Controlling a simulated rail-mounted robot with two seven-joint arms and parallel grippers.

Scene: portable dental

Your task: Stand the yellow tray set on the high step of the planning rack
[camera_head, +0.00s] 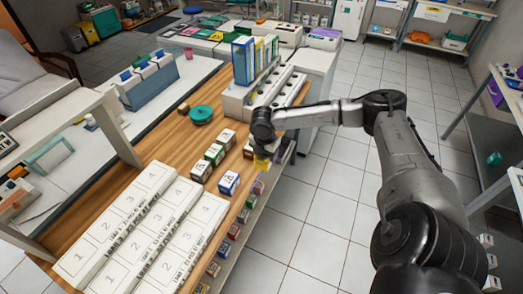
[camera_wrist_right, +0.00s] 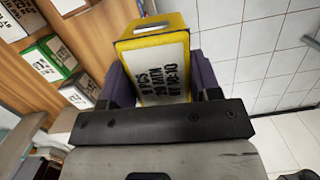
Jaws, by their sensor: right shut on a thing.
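The yellow tray set (camera_wrist_right: 153,65) is a yellow box with a white label of black print. My right gripper (camera_wrist_right: 158,85) is shut on it, with dark fingers at both sides. In the head view the yellow tray set (camera_head: 262,164) hangs below my right gripper (camera_head: 263,150), near the right edge of the wooden table. What looks like the planning rack (camera_head: 145,230) is the white, long-rowed piece at the lower left, with numbers 1 to 4 and black print. I cannot tell its step heights well. Its visible slots look empty. My left gripper is not in view.
A white holder (camera_head: 235,100) with upright folders stands behind. Small boxes line a shelf below the table edge.

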